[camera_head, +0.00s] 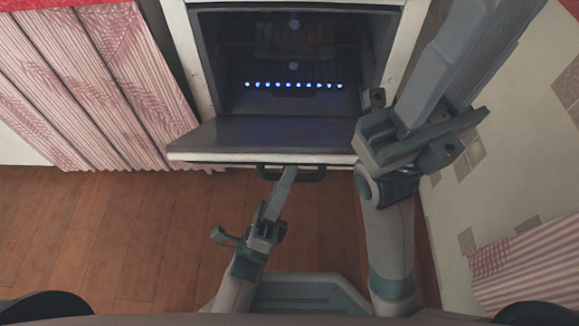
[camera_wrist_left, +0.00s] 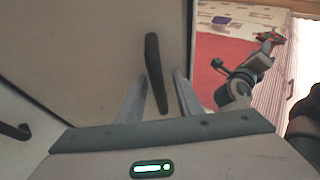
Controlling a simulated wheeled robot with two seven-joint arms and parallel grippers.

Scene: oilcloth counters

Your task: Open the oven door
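The oven (camera_head: 393,45) stands at the top middle of the head view. Its door (camera_head: 270,136) is swung down, so the dark inside shows. The black bar handle (camera_head: 318,175) is on the door's front edge. My left gripper (camera_head: 288,174) is at the handle, below the door edge. In the left wrist view the handle (camera_wrist_left: 154,70) lies between the two spread fingers (camera_wrist_left: 156,88), with gaps beside it; contact is not clear. My right gripper (camera_head: 490,30) is raised at the upper right, empty, beside the oven. Its finger gap is hard to make out.
A pink-striped curtain (camera_head: 100,80) hangs left of the oven. A pale tiled surface (camera_head: 520,130) is close on the right, beside my right arm. The wooden floor (camera_head: 150,235) in front of the door is clear on the left.

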